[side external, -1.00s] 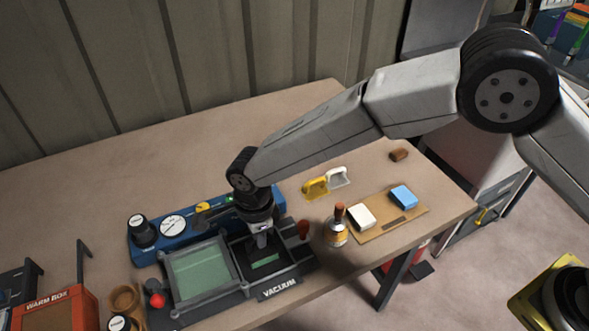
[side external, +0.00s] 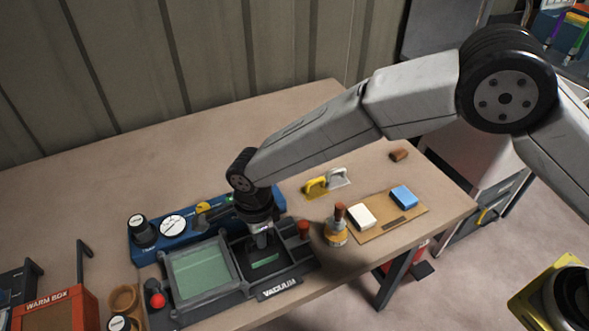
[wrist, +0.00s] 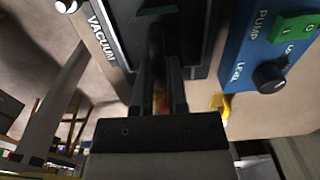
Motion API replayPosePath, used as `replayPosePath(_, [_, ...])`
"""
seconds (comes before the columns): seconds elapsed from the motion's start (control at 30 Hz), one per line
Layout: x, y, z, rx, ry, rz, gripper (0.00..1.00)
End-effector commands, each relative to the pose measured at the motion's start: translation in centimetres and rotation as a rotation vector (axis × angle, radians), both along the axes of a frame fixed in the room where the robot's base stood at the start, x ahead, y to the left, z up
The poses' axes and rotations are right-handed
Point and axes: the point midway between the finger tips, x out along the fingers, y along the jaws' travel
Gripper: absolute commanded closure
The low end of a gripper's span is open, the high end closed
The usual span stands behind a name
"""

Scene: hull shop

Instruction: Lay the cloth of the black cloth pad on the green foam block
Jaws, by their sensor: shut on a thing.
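My gripper (side external: 262,243) points down over the right bay of the black vacuum tray (side external: 280,288). It is shut on the black cloth pad (wrist: 156,45), a dark shape between and beyond the fingers in the wrist view. In the side view the pad is hard to tell from the dark bay. The green foam block (side external: 265,259) lies in that bay, just in front of and below the fingers. Its green corner (wrist: 157,11) shows past the pad in the wrist view. Whether the cloth touches the block cannot be told.
The tray's left bay (side external: 202,273) has a pale green floor. A blue pump panel (side external: 150,246) runs behind the tray. A red-topped tool (side external: 304,229) and a brown-topped bottle (side external: 338,226) stand close on the right. A board with white and blue blocks (side external: 403,196) lies farther right.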

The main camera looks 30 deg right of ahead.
Motion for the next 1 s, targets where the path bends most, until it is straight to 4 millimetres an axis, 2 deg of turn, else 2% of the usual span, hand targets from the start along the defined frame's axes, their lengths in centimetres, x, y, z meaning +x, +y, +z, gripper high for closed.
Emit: replayPosePath(1.0, [0.02,0.01,-0.87,0.0,0.0,0.0,1.0])
